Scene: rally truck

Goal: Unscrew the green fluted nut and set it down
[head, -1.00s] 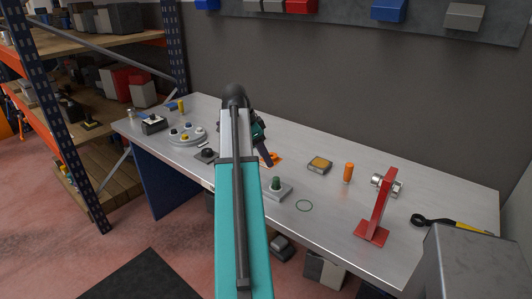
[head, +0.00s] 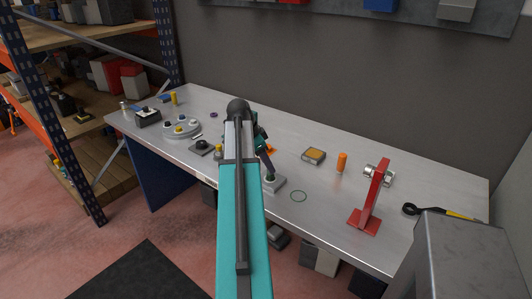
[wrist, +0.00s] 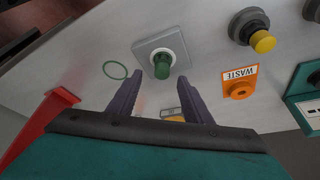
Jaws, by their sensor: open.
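The green fluted nut (wrist: 162,68) sits on a light post of a grey square base plate (wrist: 148,48) on the bench. In the head view the nut (head: 269,178) is partly hidden by my gripper, and the base plate (head: 277,185) shows around it. My gripper (wrist: 160,77) is open and empty, with its two fingers pointing at the nut. In the wrist view the nut appears between the fingertips and just beyond them, without visible contact. In the head view my gripper (head: 267,171) is right above the nut.
A thin green ring outline (head: 298,196) marks the bench beside the plate. An orange WASTE plate (wrist: 240,82) with a peg and a yellow-knobbed fixture (wrist: 262,41) are near. A red stand (head: 371,195) and orange cylinder (head: 341,162) stand right.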

